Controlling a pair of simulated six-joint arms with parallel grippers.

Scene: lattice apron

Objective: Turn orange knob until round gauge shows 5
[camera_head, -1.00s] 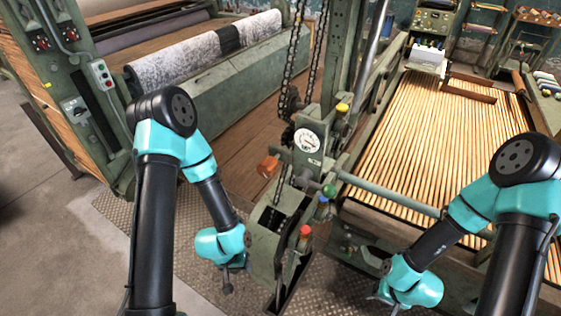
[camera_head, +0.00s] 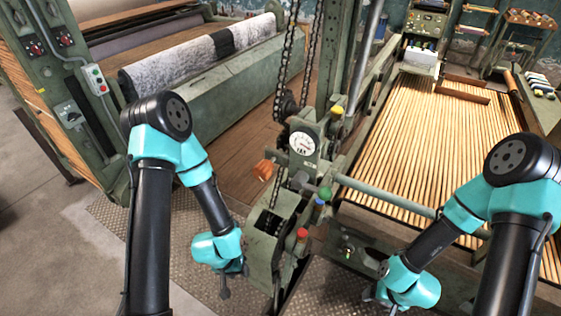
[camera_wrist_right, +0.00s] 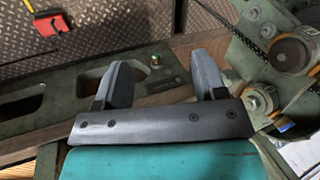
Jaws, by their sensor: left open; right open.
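The orange knob (camera_head: 264,169) sticks out from the left side of the green machine post in the head view. The round gauge (camera_head: 302,142) has a white dial and sits just above and right of the knob; its reading is too small to tell. My left gripper (camera_head: 236,282) is open, low and left of the machine, apart from the knob. My right gripper (camera_head: 376,296) is open at the lower right, well away from the knob. Its two fingers (camera_wrist_right: 163,82) show apart with nothing between them in the right wrist view.
Yellow (camera_head: 337,111), green (camera_head: 325,192) and red (camera_head: 303,234) knobs sit on the same machine. Chains hang above it. A slatted wooden bed (camera_head: 430,140) lies to the right and a patterned cloth roll (camera_head: 205,58) behind left. Metal floor plate (camera_head: 185,250) is clear near my left arm.

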